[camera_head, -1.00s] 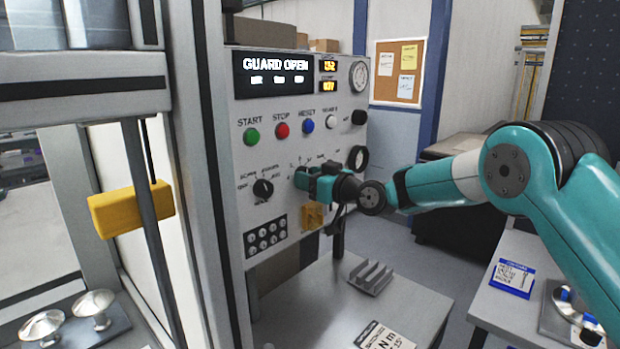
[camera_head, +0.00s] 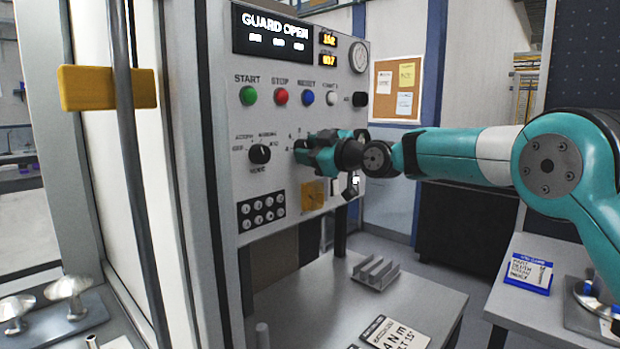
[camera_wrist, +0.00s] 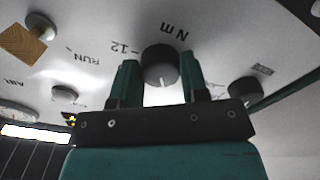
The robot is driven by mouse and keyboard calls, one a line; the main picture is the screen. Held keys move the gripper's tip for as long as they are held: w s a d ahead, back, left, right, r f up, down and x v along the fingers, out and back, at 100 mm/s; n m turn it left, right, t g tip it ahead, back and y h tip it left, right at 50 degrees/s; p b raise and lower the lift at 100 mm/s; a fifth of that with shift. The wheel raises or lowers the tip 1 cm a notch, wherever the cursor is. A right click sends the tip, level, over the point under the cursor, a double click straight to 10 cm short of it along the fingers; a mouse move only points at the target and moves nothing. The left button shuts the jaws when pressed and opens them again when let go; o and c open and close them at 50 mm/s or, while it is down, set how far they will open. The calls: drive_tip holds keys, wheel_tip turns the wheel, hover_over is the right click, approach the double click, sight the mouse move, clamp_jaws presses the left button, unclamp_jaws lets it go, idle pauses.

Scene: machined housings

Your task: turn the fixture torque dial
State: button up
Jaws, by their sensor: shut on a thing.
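The torque dial (camera_wrist: 160,64) is a dark round knob with a pale pointer mark, on the light panel in the wrist view. The lettering "N m" and "-12" is printed beside it. My gripper (camera_wrist: 159,78) has one teal finger on each side of the dial and is shut on it. In the head view my gripper (camera_head: 304,151) reaches the control panel (camera_head: 290,118) from the right and hides the dial.
The mode selector knob (camera_head: 260,154) is left of my gripper, above a block of round sockets (camera_head: 261,211). A yellow square plate (camera_head: 313,195) sits just below my gripper. Start (camera_head: 248,96), stop (camera_head: 281,97) and reset (camera_head: 308,97) buttons are above. A grey table (camera_head: 340,300) stands below.

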drive_tip(key=n+b, duration=0.9)
drive_tip(key=n, duration=0.2)
drive_tip(key=shift+r+n, duration=0.1)
drive_tip(key=shift+n, duration=0.3)
idle(0.3)
drive_tip(key=o, duration=0.9)
drive_tip(key=shift+b, duration=0.3)
drive_tip(key=b+v, duration=0.7)
drive_tip(key=v, duration=1)
drive_tip(key=shift+s+d+b, duration=0.15)
drive_tip(key=shift+d+b, duration=0.05)
drive_tip(key=shift+b, duration=0.15)
